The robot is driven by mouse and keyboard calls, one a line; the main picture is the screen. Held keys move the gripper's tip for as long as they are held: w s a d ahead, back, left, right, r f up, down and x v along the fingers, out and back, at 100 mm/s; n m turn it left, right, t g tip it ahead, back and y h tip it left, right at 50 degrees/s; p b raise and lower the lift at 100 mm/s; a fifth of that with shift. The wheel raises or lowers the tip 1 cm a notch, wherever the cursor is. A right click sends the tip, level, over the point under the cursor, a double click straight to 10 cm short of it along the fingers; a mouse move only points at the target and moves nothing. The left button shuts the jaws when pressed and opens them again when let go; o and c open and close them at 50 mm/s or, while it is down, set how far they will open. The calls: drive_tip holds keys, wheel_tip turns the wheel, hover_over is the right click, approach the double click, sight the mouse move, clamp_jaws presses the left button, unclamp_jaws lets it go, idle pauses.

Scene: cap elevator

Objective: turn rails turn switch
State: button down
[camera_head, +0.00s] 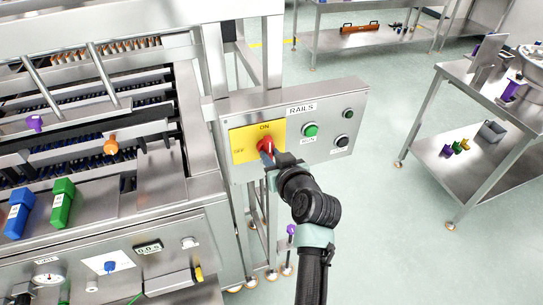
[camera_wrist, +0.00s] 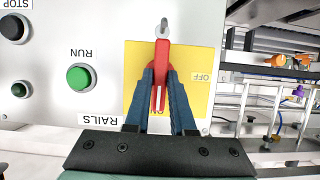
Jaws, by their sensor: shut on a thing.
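The rails turn switch has a red handle (camera_head: 265,145) on a yellow plate (camera_head: 241,146), with ON at the top and OFF at the left in the head view. The plate is on the grey RAILS box (camera_head: 286,99). My gripper (camera_head: 268,157) is at the switch from the front. In the wrist view, which is upside down, the blue fingers of my gripper (camera_wrist: 160,90) are shut on the red handle (camera_wrist: 162,60), one on each side. The handle runs up and down there, in line with the ON label, which the fingers partly hide.
A green RUN button (camera_head: 310,130) and a black STOP button (camera_head: 342,141) sit right of the switch. The steel machine (camera_head: 190,150) with rails stands at the left. A steel table (camera_head: 510,115) stands at the right, with open floor between.

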drive_tip(key=c, duration=0.8)
unclamp_jaws()
drive_tip(key=shift+o, duration=0.2)
drive_tip(key=shift+s, duration=0.1)
drive_tip(key=b+v, duration=0.3)
drive_tip(key=v, duration=0.9)
drive_tip(key=shift+s+d, duration=0.15)
drive_tip(key=shift+s, duration=0.2)
drive_tip(key=shift+r, duration=0.15)
